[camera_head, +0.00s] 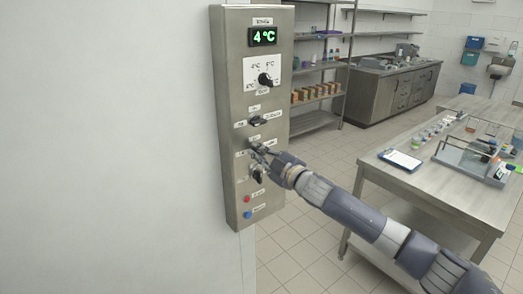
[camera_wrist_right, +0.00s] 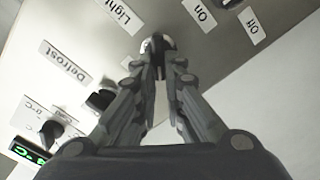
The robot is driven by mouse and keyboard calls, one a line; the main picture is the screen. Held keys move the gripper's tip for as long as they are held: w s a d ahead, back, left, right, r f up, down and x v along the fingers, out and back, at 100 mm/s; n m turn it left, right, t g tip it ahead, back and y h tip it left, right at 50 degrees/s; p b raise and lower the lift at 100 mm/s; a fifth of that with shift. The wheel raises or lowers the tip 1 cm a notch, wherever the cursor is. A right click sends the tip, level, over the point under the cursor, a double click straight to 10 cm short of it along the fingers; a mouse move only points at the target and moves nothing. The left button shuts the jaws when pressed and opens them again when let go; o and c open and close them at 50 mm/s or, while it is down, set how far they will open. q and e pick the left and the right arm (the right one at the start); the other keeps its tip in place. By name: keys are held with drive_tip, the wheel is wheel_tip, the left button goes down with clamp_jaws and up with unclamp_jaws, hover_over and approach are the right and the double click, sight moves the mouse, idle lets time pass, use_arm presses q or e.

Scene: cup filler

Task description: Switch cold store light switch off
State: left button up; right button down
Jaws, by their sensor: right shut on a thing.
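The steel control panel (camera_head: 232,60) is mounted on the wall end in the head view. My right gripper (camera_head: 262,150) is at its middle row, with the fingers closed in on the light switch, which they mostly hide there. In the right wrist view the right gripper (camera_wrist_right: 158,62) has its fingertips on either side of the dark light switch (camera_wrist_right: 157,44), near the "Light" label (camera_wrist_right: 120,13). The switch's exact setting is hard to read behind the fingers. My left gripper is not in view.
A defrost switch (camera_head: 260,121) sits above, and a temperature dial (camera_head: 265,80) and green "4 °C" display (camera_head: 263,37) higher up. Another switch (camera_head: 258,174) is just below the gripper, with red (camera_head: 247,199) and blue (camera_head: 247,215) buttons under it. A steel table (camera_head: 440,190) stands right.

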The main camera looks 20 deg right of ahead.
drive_tip(key=shift+s+a+f+n+p, duration=0.1)
drive_tip(key=shift+f+n, duration=0.1)
drive_tip(key=shift+n, duration=1.05)
drive_tip(key=shift+w+a+f+n+p, duration=0.1)
drive_tip(key=shift+f+n+p, duration=0.05)
drive_tip(key=shift+n, duration=1.15)
drive_tip(key=shift+s+a+f+n+p, duration=0.1)
drive_tip(key=shift+f+n, duration=0.1)
drive_tip(key=shift+n, duration=1.05)
drive_tip(key=shift+d, duration=0.1)
drive_tip(key=c, duration=1.7)
unclamp_jaws()
drive_tip(key=v, duration=1.2)
